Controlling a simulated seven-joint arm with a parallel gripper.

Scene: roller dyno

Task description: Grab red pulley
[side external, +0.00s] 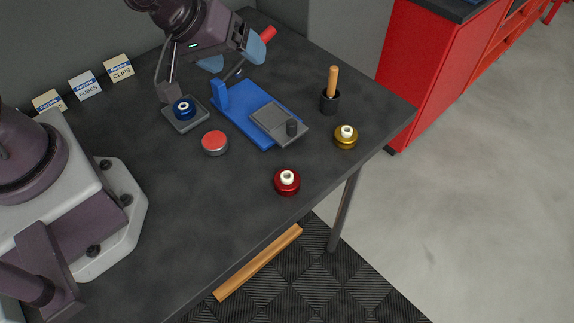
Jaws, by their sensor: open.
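The red pulley (287,185) is a small round red piece with a white hub on top. It stands upright on the dark table near the front edge, clear of other objects. My gripper (233,58) is above the back of the table, at the upper middle of the view. Its bluish fingers are apart and I see nothing between them. It is well away from the red pulley, up and to the left of it in the picture.
A blue fixture (234,115) with a grey plate stands mid-table. A blue pulley (183,105) sits on a grey tray; a red-topped tin (215,143) lies nearby. A gold pulley (346,141) and black cup (330,104) stand right. The dark table (200,215) is bare toward the front.

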